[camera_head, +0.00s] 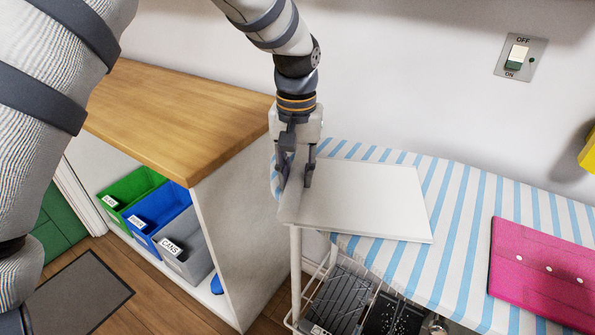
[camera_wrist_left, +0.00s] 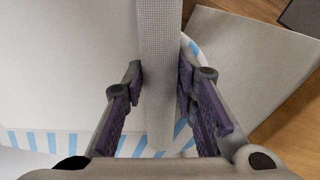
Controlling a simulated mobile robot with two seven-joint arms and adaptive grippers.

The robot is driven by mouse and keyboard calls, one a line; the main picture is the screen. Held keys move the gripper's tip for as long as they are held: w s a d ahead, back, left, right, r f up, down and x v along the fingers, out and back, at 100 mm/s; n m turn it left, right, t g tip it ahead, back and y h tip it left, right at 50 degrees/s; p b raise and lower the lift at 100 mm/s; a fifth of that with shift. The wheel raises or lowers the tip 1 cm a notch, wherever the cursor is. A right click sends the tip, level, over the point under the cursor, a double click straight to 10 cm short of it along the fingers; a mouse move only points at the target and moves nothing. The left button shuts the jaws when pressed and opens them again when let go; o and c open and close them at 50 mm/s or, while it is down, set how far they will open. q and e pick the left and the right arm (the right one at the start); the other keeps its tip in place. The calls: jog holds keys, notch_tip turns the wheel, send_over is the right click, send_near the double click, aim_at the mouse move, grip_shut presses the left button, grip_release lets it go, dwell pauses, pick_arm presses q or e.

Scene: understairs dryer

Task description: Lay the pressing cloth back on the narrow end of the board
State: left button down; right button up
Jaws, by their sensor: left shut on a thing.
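The pressing cloth (camera_head: 375,200) is a plain off-white sheet over the narrow end of the blue-and-white striped board (camera_head: 460,230). Its left edge hangs past the board's front edge, near a pale post. My left gripper (camera_head: 297,183) points down at the cloth's left edge, its fingers shut on it. In the left wrist view, a raised strip of the cloth (camera_wrist_left: 159,90) runs between the fingers of the left gripper (camera_wrist_left: 162,85), with flat cloth to the left. The board's rounded tip is partly hidden behind the gripper. My right gripper is out of view.
A pink buttoned item (camera_head: 540,275) lies on the board at the right. A wooden counter (camera_head: 180,115) stands left of the board, above green, blue and grey bins (camera_head: 185,255). A wire rack (camera_head: 335,300) is below. A switch (camera_head: 519,57) is on the wall.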

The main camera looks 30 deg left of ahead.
pick_arm(q)
jog(key=c, duration=1.3)
grip_release()
notch_tip(320, 180, up, 12)
